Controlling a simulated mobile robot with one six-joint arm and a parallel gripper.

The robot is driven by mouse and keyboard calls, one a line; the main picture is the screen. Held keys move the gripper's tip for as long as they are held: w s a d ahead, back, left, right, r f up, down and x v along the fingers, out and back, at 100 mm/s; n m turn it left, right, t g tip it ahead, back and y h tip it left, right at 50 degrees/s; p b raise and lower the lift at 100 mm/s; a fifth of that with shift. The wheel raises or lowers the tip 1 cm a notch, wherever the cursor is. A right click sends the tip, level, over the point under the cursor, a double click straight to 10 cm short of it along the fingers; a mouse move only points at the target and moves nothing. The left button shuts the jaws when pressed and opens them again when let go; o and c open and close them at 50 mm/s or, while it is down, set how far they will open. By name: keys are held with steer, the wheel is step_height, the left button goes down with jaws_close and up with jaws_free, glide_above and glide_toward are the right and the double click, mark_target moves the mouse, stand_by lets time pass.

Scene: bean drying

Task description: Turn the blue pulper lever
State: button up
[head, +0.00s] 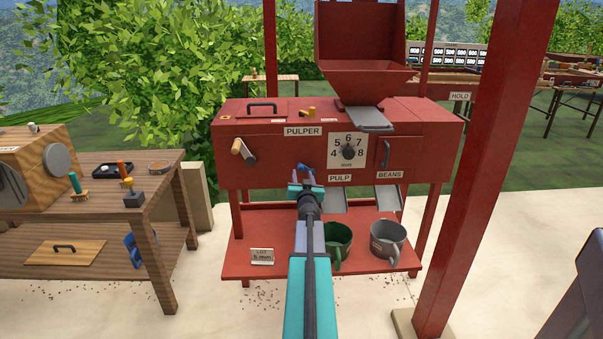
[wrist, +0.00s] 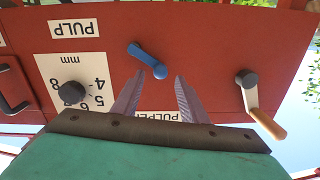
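The red pulper (head: 250,150) stands ahead with its front panel facing me. Its small blue lever (head: 303,169) sits low on the panel, left of the dial, partly hidden by my gripper in the head view. In the wrist view, which is upside down, the blue lever (wrist: 146,57) lies slanted, with its rounded knob end close to the fingertips. My gripper (head: 306,188) is in front of the panel near the lever. Its two fingers (wrist: 159,79) are apart, with the knob at the gap between the tips; contact cannot be told.
A crank with a wooden handle (head: 243,152) and a numbered dial (head: 348,152) flank the lever. A green mug (head: 338,240) and grey mug (head: 386,242) stand on the lower red shelf (head: 290,222). A wooden bench (head: 115,205) is at left; a red post (head: 468,170) is at right.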

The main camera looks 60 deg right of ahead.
mark_target(301, 170)
steer(key=shift+x, duration=2.2)
jaws_close()
